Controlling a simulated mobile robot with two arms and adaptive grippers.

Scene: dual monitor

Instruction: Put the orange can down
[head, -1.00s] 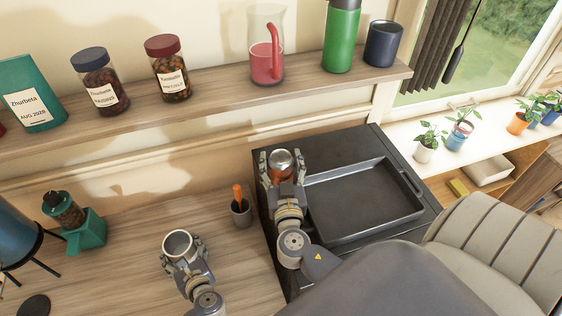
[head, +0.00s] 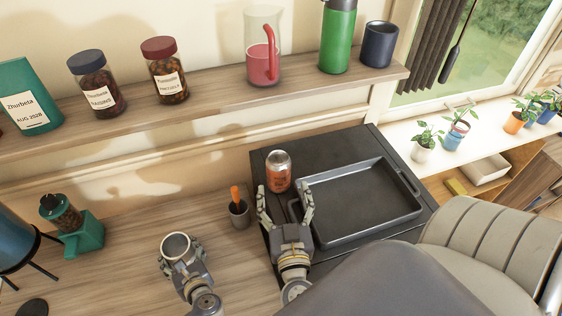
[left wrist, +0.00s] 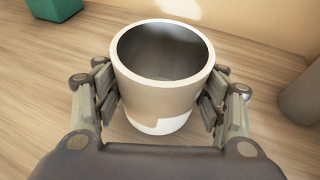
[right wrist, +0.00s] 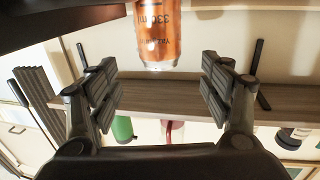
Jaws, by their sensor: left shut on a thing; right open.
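The orange can (head: 278,172) with a silver top stands upright on the dark cabinet top, left of the black tray. It also shows at the top of the right wrist view (right wrist: 157,35), beyond the fingertips. My right gripper (head: 285,205) is open and empty, apart from the can and on its near side. My left gripper (head: 182,257) is shut on a whitish cup (left wrist: 163,80) with a dark inside, one finger on each side of it. The cup is upright over the wooden counter; I cannot tell whether it touches it.
The black tray (head: 358,205) is empty. A small grey pot with an orange-handled thing (head: 239,212) stands left of the can. A green grinder (head: 82,235) is at the left. A wall shelf (head: 215,98) holds jars, a pitcher, a green bottle and a dark cup.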

